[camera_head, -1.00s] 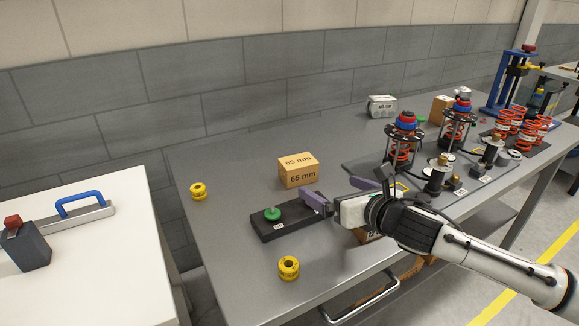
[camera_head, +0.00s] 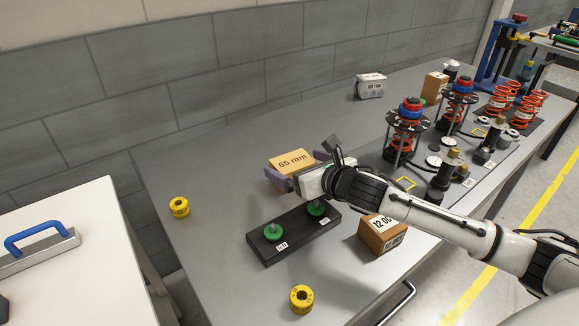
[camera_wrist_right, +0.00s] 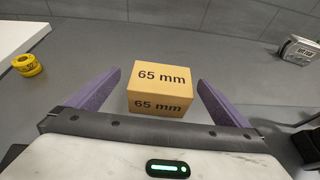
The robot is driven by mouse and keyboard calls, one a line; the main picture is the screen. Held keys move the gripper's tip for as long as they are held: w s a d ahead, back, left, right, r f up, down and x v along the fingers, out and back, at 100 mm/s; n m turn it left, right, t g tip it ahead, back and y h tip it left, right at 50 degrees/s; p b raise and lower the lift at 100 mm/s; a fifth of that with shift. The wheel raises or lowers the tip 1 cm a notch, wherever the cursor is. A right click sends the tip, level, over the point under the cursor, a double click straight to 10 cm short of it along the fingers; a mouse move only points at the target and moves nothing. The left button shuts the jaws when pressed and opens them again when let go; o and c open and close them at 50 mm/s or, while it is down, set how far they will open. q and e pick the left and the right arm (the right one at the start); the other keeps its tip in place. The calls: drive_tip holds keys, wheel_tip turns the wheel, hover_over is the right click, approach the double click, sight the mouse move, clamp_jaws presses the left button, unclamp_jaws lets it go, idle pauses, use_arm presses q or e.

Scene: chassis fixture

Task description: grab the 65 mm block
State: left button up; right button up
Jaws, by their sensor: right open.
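The 65 mm block (camera_head: 292,160) is a tan box with "65 mm" printed on its top and side. It sits on the grey table near the wall side. In the right wrist view the block (camera_wrist_right: 161,88) lies centred between the two purple fingers, with a gap on each side. My right gripper (camera_head: 297,172) is open around the near part of the block, and its fingers partly hide the block in the head view. The fingers also show in the right wrist view (camera_wrist_right: 158,100). My left gripper is not in view.
A black base with green knobs (camera_head: 293,232) lies just in front of the block. A tan 120 box (camera_head: 383,233) and yellow rings (camera_head: 180,207) (camera_head: 301,298) stand nearby. Spring assemblies (camera_head: 405,135) crowd the right.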

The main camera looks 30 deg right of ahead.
sight(286, 159)
drive_tip(key=shift+p+x, duration=0.3)
drive_tip(key=shift+x, duration=3.15)
drive_tip(key=shift+d, duration=0.2)
drive_tip(key=c, duration=1.3)
